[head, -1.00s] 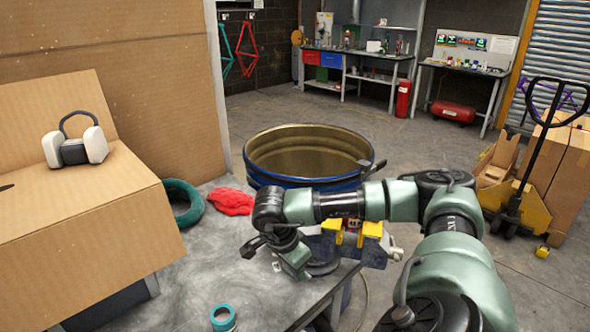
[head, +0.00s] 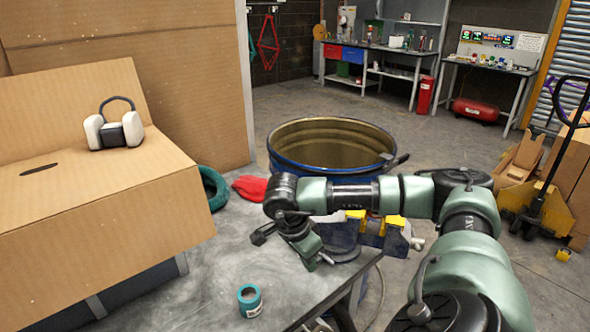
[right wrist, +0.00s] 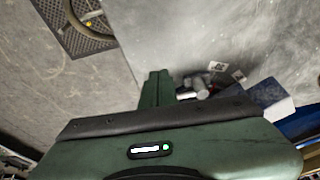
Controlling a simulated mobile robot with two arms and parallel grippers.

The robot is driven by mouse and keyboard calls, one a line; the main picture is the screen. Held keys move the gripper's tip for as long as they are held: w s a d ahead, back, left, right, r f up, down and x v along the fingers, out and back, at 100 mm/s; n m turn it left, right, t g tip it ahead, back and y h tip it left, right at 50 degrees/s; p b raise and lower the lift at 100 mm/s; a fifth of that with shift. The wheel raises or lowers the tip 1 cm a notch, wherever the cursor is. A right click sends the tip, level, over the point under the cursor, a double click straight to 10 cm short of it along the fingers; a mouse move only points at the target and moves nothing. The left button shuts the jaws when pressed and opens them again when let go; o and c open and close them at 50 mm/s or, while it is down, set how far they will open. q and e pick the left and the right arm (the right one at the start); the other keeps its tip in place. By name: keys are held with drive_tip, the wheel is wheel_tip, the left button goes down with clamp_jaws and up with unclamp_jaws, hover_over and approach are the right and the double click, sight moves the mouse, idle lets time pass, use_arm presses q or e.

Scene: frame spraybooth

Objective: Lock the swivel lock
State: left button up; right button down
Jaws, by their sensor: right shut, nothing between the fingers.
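No part can be named for certain as the swivel lock. A dark blue fixture with yellow parts (head: 372,239), perhaps a vise, is at the bench's right edge, largely hidden behind my right arm. My right gripper (head: 311,262) points down over the bench, just left of the fixture's round base. In the right wrist view its green fingers (right wrist: 155,88) are together with nothing between them. A small silver part (right wrist: 196,88) lies just right of the fingertips there; I cannot tell whether they touch. My left gripper is not in view.
The grey bench (head: 205,290) carries a teal tape roll (head: 250,301) and a red cloth (head: 250,188). A cardboard box (head: 95,215) with ear defenders (head: 118,131) fills the left. A blue drum (head: 330,165) stands behind the arm. The bench front is mostly clear.

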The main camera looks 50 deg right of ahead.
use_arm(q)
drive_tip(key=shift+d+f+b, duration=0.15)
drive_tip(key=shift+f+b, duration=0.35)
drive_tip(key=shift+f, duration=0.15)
use_arm(e)
drive_tip(key=v, duration=0.9)
drive_tip(key=shift+d, duration=0.2)
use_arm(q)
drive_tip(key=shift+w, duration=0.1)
use_arm(e)
drive_tip(key=shift+s+a+r, duration=0.1)
drive_tip(key=shift+r, duration=0.05)
